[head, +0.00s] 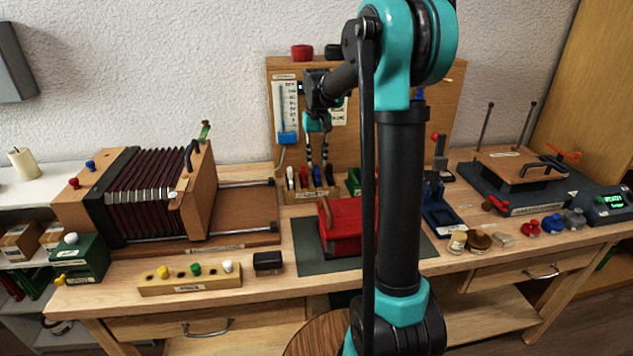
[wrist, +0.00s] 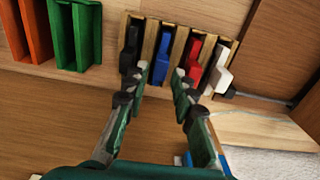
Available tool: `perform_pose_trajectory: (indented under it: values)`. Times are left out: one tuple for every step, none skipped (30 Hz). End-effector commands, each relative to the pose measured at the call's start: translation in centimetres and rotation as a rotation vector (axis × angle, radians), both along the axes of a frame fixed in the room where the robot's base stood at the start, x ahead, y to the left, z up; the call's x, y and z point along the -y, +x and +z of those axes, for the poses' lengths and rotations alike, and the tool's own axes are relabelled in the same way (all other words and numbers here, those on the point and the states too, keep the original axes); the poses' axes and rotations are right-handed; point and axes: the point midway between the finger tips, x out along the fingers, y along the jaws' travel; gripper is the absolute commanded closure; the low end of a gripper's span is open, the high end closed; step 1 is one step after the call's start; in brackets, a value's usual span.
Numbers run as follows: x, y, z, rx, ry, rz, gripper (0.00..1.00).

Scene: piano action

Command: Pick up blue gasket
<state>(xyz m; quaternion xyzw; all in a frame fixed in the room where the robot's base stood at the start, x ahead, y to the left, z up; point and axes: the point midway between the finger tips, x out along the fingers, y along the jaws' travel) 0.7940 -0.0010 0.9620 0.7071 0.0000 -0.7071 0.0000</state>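The blue gasket (wrist: 165,52) stands in a slot of a small wooden rack (wrist: 180,24), between a black piece (wrist: 130,55) and a red piece (wrist: 193,55). It also shows small in the head view (head: 317,177). My gripper (wrist: 162,76) is open, with one fingertip on each side of the blue gasket's line. In the head view my gripper (head: 317,166) points down just above the rack (head: 311,193). Nothing is held. I cannot tell whether the fingertips touch the gasket or its neighbours.
A white piece (wrist: 220,76) fills the rack's end slot. Green (wrist: 75,35) and orange (wrist: 36,30) pieces stand beside the rack. The upright board (head: 355,110) is close behind. A red box (head: 343,225) stands in front; a bellows unit (head: 150,195) is at left.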

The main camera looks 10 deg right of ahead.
Motion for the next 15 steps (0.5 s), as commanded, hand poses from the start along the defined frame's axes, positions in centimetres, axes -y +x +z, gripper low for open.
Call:
perform_pose_trajectory:
  values:
    - [-0.1,0.0,-0.8,0.000,0.000,0.000,0.74]
    - [-0.1,0.1,-1.3,0.000,0.000,0.000,0.74]
    - [-0.1,0.1,-1.9,0.000,0.000,0.000,0.74]
    - [-0.1,0.1,-2.3,0.000,0.000,0.000,0.74]
    - [-0.1,0.1,-2.7,0.000,0.000,0.000,0.74]
    - [-0.1,0.1,-3.2,0.000,0.000,0.000,0.74]
    - [-0.1,0.1,-3.5,0.000,0.000,0.000,0.74]
    - [-0.1,0.1,-3.7,0.000,0.000,0.000,0.74]
    - [-0.1,0.1,-4.0,0.000,0.000,0.000,0.74]
    - [-0.1,0.1,-4.1,0.000,0.000,0.000,0.74]
    - [-0.1,0.1,-4.2,0.000,0.000,0.000,0.74]
    - [-0.1,0.0,-4.2,0.000,0.000,0.000,0.74]
    - [-0.1,0.0,-4.3,0.000,0.000,0.000,0.74]
    - [-0.1,0.0,-4.2,0.000,0.000,0.000,0.74]
    - [-0.1,0.0,-4.2,0.000,0.000,0.000,0.74]
